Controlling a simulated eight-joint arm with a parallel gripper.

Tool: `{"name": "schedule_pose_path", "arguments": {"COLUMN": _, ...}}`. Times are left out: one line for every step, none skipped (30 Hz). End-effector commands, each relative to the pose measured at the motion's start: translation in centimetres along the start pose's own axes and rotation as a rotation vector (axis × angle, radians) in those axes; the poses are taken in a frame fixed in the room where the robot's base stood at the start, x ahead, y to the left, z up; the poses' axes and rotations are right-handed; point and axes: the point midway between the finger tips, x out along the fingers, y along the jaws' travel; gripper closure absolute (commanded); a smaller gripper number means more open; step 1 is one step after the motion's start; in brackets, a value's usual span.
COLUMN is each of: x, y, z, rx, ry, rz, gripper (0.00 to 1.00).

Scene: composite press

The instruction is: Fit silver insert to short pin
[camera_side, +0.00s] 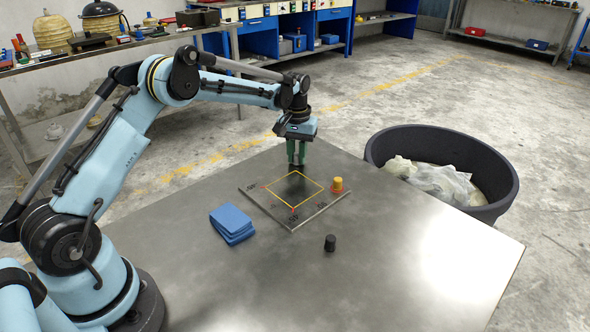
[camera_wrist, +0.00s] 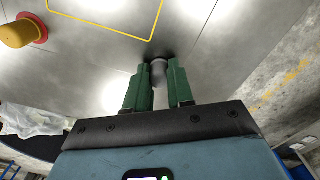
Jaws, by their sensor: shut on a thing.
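My gripper (camera_side: 297,154) has green fingers and points down over the far corner of the dark square plate (camera_side: 318,211) in the side view. In the wrist view my gripper (camera_wrist: 159,84) is shut on a small grey cylinder, the silver insert (camera_wrist: 159,73), which sticks out past the fingertips near the plate surface. A dark patch lies around its tip; I cannot tell whether it touches the plate or sits over a pin. The fingers hide the insert in the side view. I cannot make out the short pin in either view.
A yellow cylinder on a red base (camera_side: 337,185) stands at the plate's right corner. A black cylinder (camera_side: 330,243) and blue stacked pads (camera_side: 232,224) are on the metal table (camera_side: 390,270). A black bin (camera_side: 490,158) stands beyond it. The table's right side is clear.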

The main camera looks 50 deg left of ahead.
Motion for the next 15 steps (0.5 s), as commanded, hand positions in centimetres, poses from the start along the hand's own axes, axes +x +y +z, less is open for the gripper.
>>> {"name": "schedule_pose_path", "arguments": {"x": 0.04, "y": 0.00, "z": 0.00, "rx": 0.000, "ry": 0.000, "rz": 0.000, "gripper": 1.00}}
{"name": "schedule_pose_path", "arguments": {"x": 0.06, "y": 0.00, "z": 0.00, "rx": 0.000, "ry": 0.000, "rz": 0.000, "gripper": 1.00}}
{"name": "schedule_pose_path", "arguments": {"x": 0.08, "y": 0.00, "z": 0.00, "rx": 0.000, "ry": 0.000, "rz": 0.000, "gripper": 1.00}}
{"name": "schedule_pose_path", "arguments": {"x": 0.10, "y": 0.00, "z": 0.00, "rx": 0.000, "ry": 0.000, "rz": 0.000, "gripper": 1.00}}
{"name": "schedule_pose_path", "arguments": {"x": 0.12, "y": 0.00, "z": 0.00, "rx": 0.000, "ry": 0.000, "rz": 0.000, "gripper": 1.00}}
{"name": "schedule_pose_path", "arguments": {"x": 0.14, "y": 0.00, "z": 0.00, "rx": 0.000, "ry": 0.000, "rz": 0.000, "gripper": 1.00}}
{"name": "schedule_pose_path", "arguments": {"x": 0.15, "y": 0.00, "z": 0.00, "rx": 0.000, "ry": 0.000, "rz": 0.000, "gripper": 1.00}}
{"name": "schedule_pose_path", "arguments": {"x": 0.17, "y": 0.00, "z": 0.00, "rx": 0.000, "ry": 0.000, "rz": 0.000, "gripper": 1.00}}
{"name": "schedule_pose_path", "arguments": {"x": 0.19, "y": 0.00, "z": 0.00, "rx": 0.000, "ry": 0.000, "rz": 0.000, "gripper": 1.00}}
{"name": "schedule_pose_path", "arguments": {"x": 0.21, "y": 0.00, "z": 0.00, "rx": 0.000, "ry": 0.000, "rz": 0.000, "gripper": 1.00}}
{"name": "schedule_pose_path", "arguments": {"x": 0.20, "y": -0.01, "z": 0.00, "rx": 0.000, "ry": 0.000, "rz": 0.000, "gripper": 0.73}}
{"name": "schedule_pose_path", "arguments": {"x": 0.19, "y": -0.01, "z": 0.00, "rx": 0.000, "ry": 0.000, "rz": 0.000, "gripper": 0.67}}
{"name": "schedule_pose_path", "arguments": {"x": 0.19, "y": -0.01, "z": 0.00, "rx": 0.000, "ry": 0.000, "rz": 0.000, "gripper": 0.62}}
{"name": "schedule_pose_path", "arguments": {"x": 0.19, "y": -0.01, "z": 0.00, "rx": 0.000, "ry": 0.000, "rz": 0.000, "gripper": 0.58}}
{"name": "schedule_pose_path", "arguments": {"x": 0.19, "y": -0.01, "z": 0.00, "rx": 0.000, "ry": 0.000, "rz": 0.000, "gripper": 0.52}}
